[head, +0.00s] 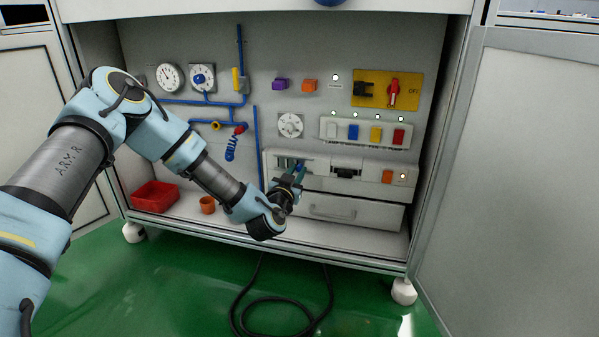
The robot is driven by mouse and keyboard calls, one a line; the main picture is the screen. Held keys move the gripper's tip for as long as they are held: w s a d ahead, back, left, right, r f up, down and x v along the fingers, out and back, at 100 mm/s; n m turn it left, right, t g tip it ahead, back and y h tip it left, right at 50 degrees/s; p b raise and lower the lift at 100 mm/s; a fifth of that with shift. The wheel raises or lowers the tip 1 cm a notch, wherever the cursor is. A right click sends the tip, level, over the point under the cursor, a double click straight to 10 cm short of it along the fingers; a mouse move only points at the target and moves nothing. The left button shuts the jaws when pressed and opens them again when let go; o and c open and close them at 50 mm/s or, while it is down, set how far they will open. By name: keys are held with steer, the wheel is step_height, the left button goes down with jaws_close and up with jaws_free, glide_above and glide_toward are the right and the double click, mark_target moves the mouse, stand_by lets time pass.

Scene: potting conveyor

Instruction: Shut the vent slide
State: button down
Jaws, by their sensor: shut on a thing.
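The vent slide (277,162) appears to be the slotted opening at the left of the pale housing (320,184) low on the back panel. My gripper (297,172) is at this slot, with its fingers closed on a small part there that looks like the slide's handle. My fingers and wrist hide most of that handle and some of the slot. Dark slots show just left of the fingers, but how far the slide covers them is too small to tell.
A drawer with a handle (332,213) sits below my gripper. A black latch (345,172) and an orange button (387,176) are to the right. A red bin (155,196) and an orange cup (207,205) stand left on the cabinet floor. Blue pipes (240,60) run above.

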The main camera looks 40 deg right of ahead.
steer(key=shift+w+a+r, duration=0.1)
steer(key=shift+w+a, duration=0.2)
steer(key=shift+w, duration=0.1)
steer(key=shift+w+a, duration=0.1)
steer(key=shift+w, duration=0.05)
steer(key=c, duration=0.7)
jaws_free()
steer(key=shift+c, duration=0.2)
steer(key=p+v, duration=0.4)
steer(key=v, duration=0.6)
steer(key=shift+s+a, duration=0.25)
steer(key=shift+a, duration=0.05)
